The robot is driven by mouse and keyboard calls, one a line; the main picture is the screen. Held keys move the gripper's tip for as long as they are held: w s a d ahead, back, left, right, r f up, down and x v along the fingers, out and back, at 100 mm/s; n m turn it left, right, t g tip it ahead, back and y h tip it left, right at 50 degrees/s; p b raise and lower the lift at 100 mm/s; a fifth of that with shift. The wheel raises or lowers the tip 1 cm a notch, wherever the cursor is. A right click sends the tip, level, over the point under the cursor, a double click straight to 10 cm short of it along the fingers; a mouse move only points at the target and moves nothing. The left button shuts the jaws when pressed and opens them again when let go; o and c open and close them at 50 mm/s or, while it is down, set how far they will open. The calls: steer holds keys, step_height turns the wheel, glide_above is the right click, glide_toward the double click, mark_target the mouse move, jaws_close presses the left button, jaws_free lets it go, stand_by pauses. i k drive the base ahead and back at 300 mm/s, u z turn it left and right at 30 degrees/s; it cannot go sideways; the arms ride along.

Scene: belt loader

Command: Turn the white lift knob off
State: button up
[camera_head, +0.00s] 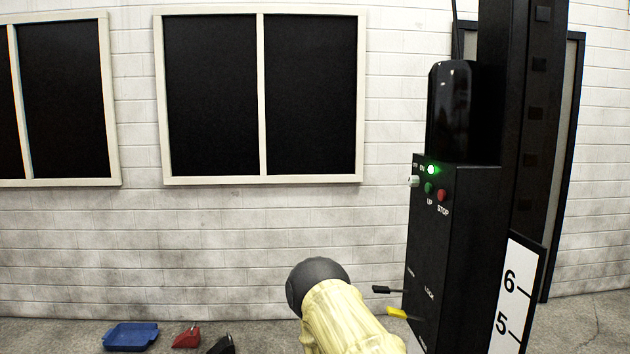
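The white lift knob (414,181) is on the upper left part of the front panel of the black lift control box (455,245). Small labels above it seem to read OFF and ON, but the knob is too small for me to tell which way it points. A green lamp (432,169) just right of it is lit. A green UP button (429,188) and a red STOP button (442,195) sit to the knob's right. My gripper is not in view. Only a part of my arm, cream with a dark cap, shows at the bottom centre, apart from the knob.
A black lever (388,290) and a yellow lever (403,313) stick out left from the box's lower part, near a LOCK label. A blue tray (131,336) and a red object (187,337) lie on the floor at left. Open space lies left of the box.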

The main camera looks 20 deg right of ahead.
mark_target(412, 181)
steer(key=u, duration=1.4)
steer(key=i, duration=1.05)
steer(key=z, duration=2.7)
